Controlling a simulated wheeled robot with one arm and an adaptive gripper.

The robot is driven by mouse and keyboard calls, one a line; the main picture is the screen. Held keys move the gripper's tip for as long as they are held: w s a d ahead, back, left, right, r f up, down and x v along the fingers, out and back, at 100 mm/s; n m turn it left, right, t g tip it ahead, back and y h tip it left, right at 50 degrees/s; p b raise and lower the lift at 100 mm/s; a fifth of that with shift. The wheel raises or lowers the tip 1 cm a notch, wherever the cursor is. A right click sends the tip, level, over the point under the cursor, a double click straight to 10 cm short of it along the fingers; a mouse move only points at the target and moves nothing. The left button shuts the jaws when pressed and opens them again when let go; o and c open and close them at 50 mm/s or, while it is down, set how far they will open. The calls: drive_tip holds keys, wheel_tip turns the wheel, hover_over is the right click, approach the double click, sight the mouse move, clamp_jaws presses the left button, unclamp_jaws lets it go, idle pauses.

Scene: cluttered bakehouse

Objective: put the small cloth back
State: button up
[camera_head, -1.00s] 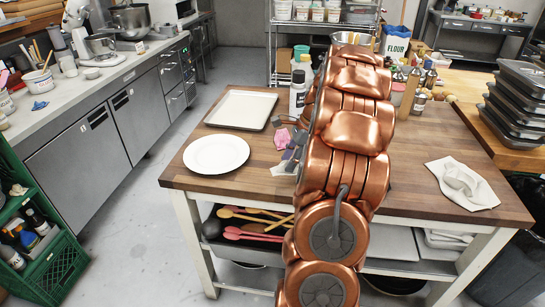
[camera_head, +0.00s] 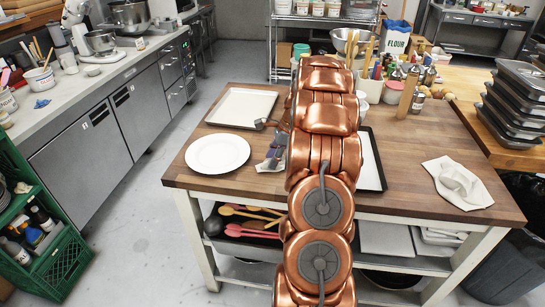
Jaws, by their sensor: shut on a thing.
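My gripper (camera_head: 275,150) is over the left part of the wooden table, just right of the white plate. It is shut on a small whitish cloth (camera_head: 267,166), which shows only as a pale edge below the fingers. The fingers and my copper arm hide the rest of the cloth, and I cannot tell whether it touches the table. A larger white cloth (camera_head: 474,195) lies crumpled near the table's right end, with a pale rounded thing (camera_head: 456,178) on it.
The wooden table (camera_head: 420,205) holds a white plate (camera_head: 217,154), a pale tray (camera_head: 241,107) and a dark-rimmed tray (camera_head: 382,183) partly behind my arm. Bottles and utensils crowd its back right. The wood between the dark-rimmed tray and the larger cloth is clear.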

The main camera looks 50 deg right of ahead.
drive_tip(key=shift+f, duration=0.35)
drive_tip(key=shift+f, duration=0.1)
drive_tip(key=o, duration=1.2)
drive_tip(key=b+v, duration=0.3)
drive_tip(key=v, duration=0.9)
drive_tip(key=shift+b, duration=0.35)
drive_tip(key=shift+w+a, duration=0.1)
